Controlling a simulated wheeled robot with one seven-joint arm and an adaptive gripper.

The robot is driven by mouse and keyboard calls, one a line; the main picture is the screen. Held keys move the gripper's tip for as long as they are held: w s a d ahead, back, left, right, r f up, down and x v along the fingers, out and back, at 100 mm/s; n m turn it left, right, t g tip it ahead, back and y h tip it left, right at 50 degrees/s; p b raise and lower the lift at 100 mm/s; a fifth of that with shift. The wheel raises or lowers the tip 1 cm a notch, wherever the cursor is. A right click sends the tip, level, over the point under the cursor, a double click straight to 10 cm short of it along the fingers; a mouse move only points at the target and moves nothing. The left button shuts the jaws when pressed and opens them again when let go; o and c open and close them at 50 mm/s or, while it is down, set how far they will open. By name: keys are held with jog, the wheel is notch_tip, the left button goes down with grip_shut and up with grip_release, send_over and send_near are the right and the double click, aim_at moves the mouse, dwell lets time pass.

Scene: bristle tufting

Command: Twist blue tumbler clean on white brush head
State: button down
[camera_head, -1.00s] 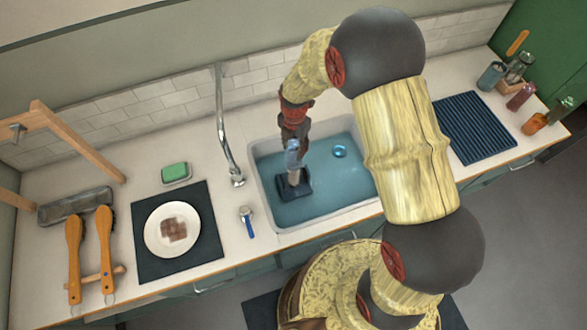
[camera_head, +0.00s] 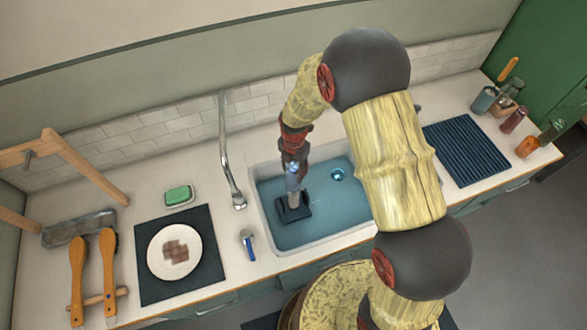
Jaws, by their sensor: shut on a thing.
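My gripper (camera_head: 293,169) points down over the left part of the sink. It is shut on the small blue tumbler (camera_head: 292,185), which is held upright, as far as I can tell. A dark, square brush base (camera_head: 294,208) stands in the water directly below the tumbler. The white brush head is not visible; the tumbler and gripper cover the place above the base. I cannot tell how far the tumbler sits down over the brush.
The sink (camera_head: 322,242) holds bluish water and a round drain (camera_head: 338,174). A tall faucet (camera_head: 229,150) stands at its left. A blue-handled item (camera_head: 247,243), a plate (camera_head: 159,258) on a dark mat, and a green sponge (camera_head: 178,194) lie left. A ribbed mat (camera_head: 467,150) lies right.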

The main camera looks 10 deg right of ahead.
aim_at(294, 191)
jog(key=shift+r, duration=0.1)
jog(key=shift+f+b, duration=2.55)
jog(key=shift+f, duration=2.4)
jog(key=shift+f+b, duration=2.3)
jog(key=shift+f, duration=0.95)
jog(key=c, duration=1.7)
grip_release()
jog(key=c, duration=0.8)
jog(key=shift+o, duration=0.2)
jog(key=shift+f+b, duration=0.3)
jog(key=shift+f, duration=0.15)
